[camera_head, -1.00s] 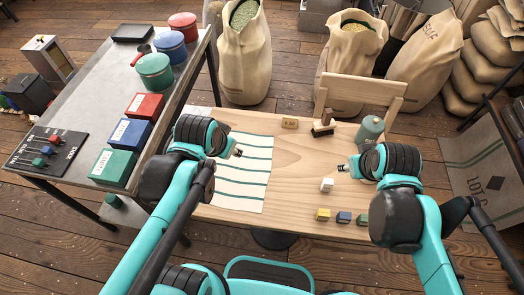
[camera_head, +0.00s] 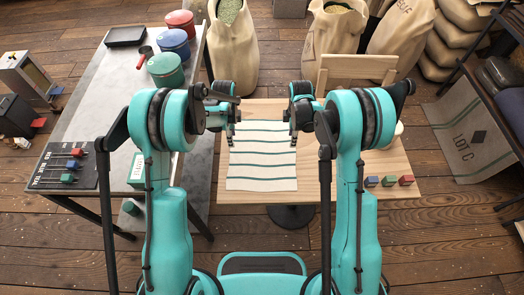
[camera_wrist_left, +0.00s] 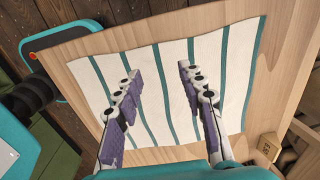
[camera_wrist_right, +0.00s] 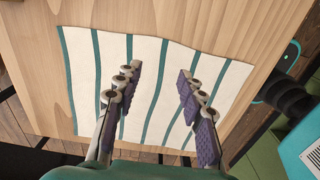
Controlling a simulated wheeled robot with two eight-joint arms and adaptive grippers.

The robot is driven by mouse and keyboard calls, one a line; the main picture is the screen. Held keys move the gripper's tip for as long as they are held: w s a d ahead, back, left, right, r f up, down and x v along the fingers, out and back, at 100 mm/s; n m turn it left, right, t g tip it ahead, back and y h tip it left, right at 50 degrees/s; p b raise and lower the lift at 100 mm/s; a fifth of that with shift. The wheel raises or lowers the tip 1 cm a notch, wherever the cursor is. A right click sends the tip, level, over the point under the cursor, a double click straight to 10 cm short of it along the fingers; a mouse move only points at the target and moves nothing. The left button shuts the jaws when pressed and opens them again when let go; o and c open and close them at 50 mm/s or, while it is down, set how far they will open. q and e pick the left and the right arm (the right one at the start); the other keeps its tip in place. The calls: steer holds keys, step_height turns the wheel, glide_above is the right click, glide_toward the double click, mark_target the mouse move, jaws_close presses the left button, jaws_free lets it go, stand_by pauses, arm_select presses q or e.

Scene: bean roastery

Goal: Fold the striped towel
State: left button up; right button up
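The striped towel (camera_head: 262,170), white with teal stripes, lies spread flat on the wooden table. It also shows in the left wrist view (camera_wrist_left: 168,75) and the right wrist view (camera_wrist_right: 147,75). My left gripper (camera_head: 231,143) is above the towel's left side toward the far end, fingers apart with nothing between them in the left wrist view (camera_wrist_left: 155,75). My right gripper (camera_head: 293,143) is above the towel's right side toward the far end, also with fingers apart and empty in the right wrist view (camera_wrist_right: 160,75). Whether any fingertip touches the cloth is unclear.
The wooden table (camera_head: 350,215) has bare room right of the towel. Small coloured blocks (camera_head: 388,181) sit at its front right. A grey metal table (camera_head: 110,90) with canisters (camera_head: 166,68) stands to the left. Sacks (camera_head: 335,30) stand behind.

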mark_target(234, 152)
arm_select(q)
step_height(234, 152, down, 8)
steer(key=shift+r, duration=0.15)
arm_select(e)
step_height(234, 152, down, 8)
steer(key=shift+r, duration=0.1)
arm_select(q)
steer(key=shift+f+b, duration=0.3)
arm_select(e)
steer(key=shift+f, duration=0.25)
arm_select(q)
steer(key=shift+r, duration=0.1)
arm_select(e)
steer(key=shift+r, duration=0.1)
arm_select(q)
steer(key=c, duration=0.4)
arm_select(e)
steer(key=c, duration=0.4)
arm_select(q)
jaws_close()
arm_select(e)
jaws_close()
arm_select(q)
steer(key=shift+s, duration=0.1)
arm_select(e)
steer(key=shift+s, duration=0.1)
